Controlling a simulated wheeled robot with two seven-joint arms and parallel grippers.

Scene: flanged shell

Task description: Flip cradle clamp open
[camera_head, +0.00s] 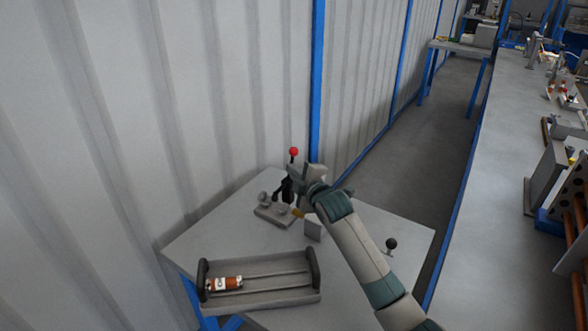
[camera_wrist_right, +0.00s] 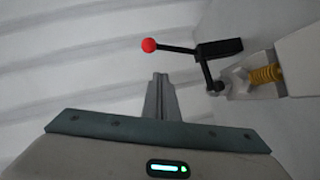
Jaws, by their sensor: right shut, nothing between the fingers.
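The cradle clamp has a lever with a red ball knob (camera_head: 293,152), standing up above black clamp parts (camera_head: 286,190) on the small table. In the right wrist view the red knob (camera_wrist_right: 149,45) sits at the end of a black lever (camera_wrist_right: 180,49), joined to a clamp body with a yellow-orange spring (camera_wrist_right: 265,75). My right gripper (camera_head: 294,171) is close beside the lever, partly hidden among clamp and wrist. In the wrist view its fingers (camera_wrist_right: 160,80) are shut and empty, below the knob and apart from the lever. My left gripper is not in view.
A grey tray (camera_head: 262,298) with dark ends holds an orange-and-white cylinder (camera_head: 226,283) at the table's front. A black ball knob (camera_head: 391,243) stands at the right. A corrugated wall (camera_head: 150,120) borders the table behind. A long bench (camera_head: 490,190) runs along the right.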

